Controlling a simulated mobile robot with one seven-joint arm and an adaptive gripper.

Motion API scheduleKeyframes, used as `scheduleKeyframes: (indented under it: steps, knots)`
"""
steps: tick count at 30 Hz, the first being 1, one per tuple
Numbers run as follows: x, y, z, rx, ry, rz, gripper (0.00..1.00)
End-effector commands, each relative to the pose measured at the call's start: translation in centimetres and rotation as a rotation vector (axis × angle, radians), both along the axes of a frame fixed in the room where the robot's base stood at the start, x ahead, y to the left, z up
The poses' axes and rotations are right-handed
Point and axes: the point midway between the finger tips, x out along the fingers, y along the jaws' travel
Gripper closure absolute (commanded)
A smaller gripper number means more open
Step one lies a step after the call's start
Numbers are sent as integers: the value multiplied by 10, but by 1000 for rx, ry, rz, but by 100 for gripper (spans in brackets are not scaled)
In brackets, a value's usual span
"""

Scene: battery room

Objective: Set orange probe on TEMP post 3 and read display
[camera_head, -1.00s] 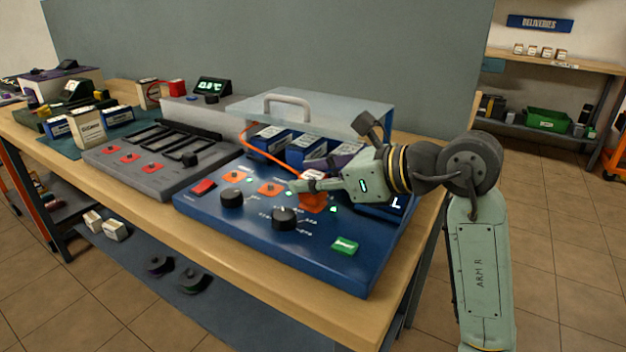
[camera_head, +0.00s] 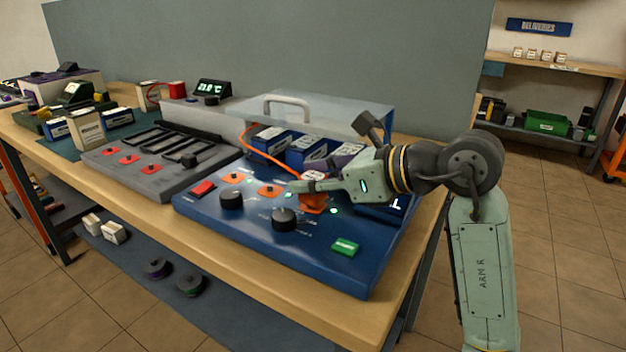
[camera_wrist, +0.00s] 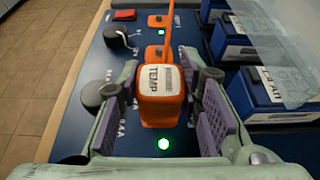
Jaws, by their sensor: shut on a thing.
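The orange probe (camera_wrist: 160,92), with a white TEMP label on top, sits between the purple-padded fingers of my gripper (camera_wrist: 160,118) in the wrist view. In the head view the probe (camera_head: 312,204) is low over the blue panel, at the third position in the row, with my gripper (camera_head: 300,187) shut on it. Its underside and the post there are hidden. Two orange posts, one (camera_head: 233,178) and another (camera_head: 270,190), stand bare to the left. The display (camera_head: 213,87) at the back shows green digits that look like 23 °C.
The orange cable (camera_head: 262,150) runs back from the probe. Blue batteries (camera_head: 308,151) stand behind under a clear cover (camera_head: 325,109). Black knobs (camera_head: 285,218) and a green button (camera_head: 345,247) are in front. A grey charger (camera_head: 165,165) is to the left.

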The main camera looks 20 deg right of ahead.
Motion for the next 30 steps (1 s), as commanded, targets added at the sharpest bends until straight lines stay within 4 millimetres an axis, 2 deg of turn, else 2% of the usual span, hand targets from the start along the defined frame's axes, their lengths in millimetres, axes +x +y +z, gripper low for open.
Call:
scheduleKeyframes:
  steps: [26,27,30]
  knots:
    - [0,0,-14,0,0,0,100]
    - [0,0,-14,0,0,0,67]
    - [0,0,-13,0,0,0,60]
